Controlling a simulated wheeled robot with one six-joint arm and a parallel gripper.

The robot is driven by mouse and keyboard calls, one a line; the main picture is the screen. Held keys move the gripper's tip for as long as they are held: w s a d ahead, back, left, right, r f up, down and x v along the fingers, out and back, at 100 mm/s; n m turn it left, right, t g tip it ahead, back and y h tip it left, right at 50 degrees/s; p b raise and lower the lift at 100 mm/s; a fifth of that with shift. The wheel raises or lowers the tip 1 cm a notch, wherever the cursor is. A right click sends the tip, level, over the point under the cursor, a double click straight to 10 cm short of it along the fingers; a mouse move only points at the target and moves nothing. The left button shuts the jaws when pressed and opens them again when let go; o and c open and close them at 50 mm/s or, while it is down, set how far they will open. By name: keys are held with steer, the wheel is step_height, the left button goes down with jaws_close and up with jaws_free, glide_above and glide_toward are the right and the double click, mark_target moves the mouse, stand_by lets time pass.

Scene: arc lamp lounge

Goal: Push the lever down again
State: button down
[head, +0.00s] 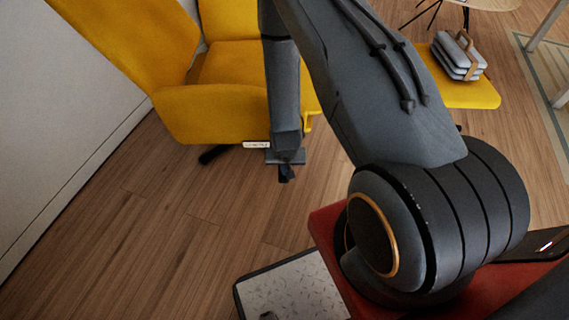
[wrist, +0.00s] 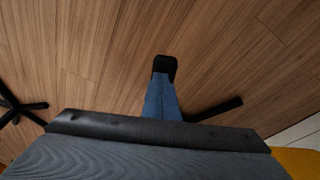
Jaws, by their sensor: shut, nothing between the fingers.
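A yellow armchair (head: 215,110) stands at the upper left in the head view. A small yellow piece (head: 309,121) sticks out on its side, right beside my arm; it may be the lever, but my arm hides much of that side. My gripper (head: 286,176) points down in front of the chair's lower side, below the yellow piece, and is shut and empty. In the wrist view my gripper (wrist: 164,68) shows as a dark tip over the wood floor. No lever can be made out in the wrist view.
A small white label (head: 256,145) is at the chair's lower edge. Dark chair-base legs (wrist: 215,108) lie near the floor. The wood floor (head: 150,220) at the left is clear.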

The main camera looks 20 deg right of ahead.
steer(key=shift+s+f, duration=0.15)
steer(key=shift+f, duration=0.15)
steer(key=p+v, duration=0.1)
steer(key=v, duration=0.7)
steer(key=shift+r, duration=0.15)
stand_by(0.4)
